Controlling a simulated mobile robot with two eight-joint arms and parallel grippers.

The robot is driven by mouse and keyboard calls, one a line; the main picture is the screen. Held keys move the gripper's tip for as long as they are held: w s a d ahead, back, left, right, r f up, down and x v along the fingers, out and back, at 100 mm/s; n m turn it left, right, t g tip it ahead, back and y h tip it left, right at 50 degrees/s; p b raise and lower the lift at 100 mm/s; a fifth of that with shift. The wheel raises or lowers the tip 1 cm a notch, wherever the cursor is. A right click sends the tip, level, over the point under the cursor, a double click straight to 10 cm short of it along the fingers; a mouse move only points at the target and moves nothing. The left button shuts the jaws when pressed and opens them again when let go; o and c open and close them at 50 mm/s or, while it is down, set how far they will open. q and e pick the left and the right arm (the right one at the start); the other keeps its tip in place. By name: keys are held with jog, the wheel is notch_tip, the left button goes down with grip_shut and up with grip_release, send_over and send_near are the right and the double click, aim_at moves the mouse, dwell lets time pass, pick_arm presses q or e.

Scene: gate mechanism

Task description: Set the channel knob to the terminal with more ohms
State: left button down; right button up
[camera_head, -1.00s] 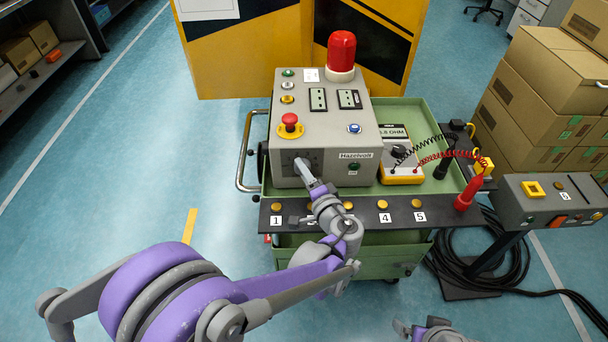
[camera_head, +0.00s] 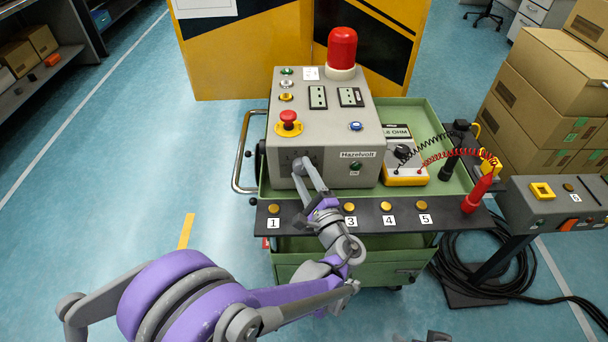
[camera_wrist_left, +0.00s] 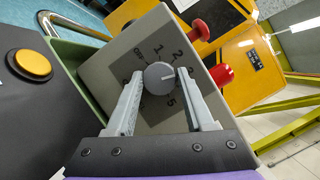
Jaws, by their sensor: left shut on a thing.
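The channel knob (camera_wrist_left: 158,77) is a round grey dial on the front of the grey Hazelvolt box (camera_head: 335,115). Numbers ring it in the left wrist view; its pointer direction is not clear. My left gripper (camera_wrist_left: 160,76) has one finger on each side of the knob and is shut on it. In the head view the left gripper (camera_head: 301,166) covers the knob. Gold terminals stand on the black strip (camera_head: 370,218), with labels 1, 3, 4 and 5 showing; my arm hides label 2.
A red probe (camera_head: 478,193) stands at the strip's right end, and a black probe (camera_head: 447,167) is by the meter. A red emergency button (camera_head: 289,120) and red lamp (camera_head: 341,50) are on the box. A grey panel (camera_head: 555,205) stands at right.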

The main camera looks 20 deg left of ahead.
pick_arm(q)
jog(key=shift+m, duration=0.3)
jog(key=shift+c, duration=1.4)
grip_release()
jog(key=v, duration=1.1)
jog(key=shift+a, duration=0.1)
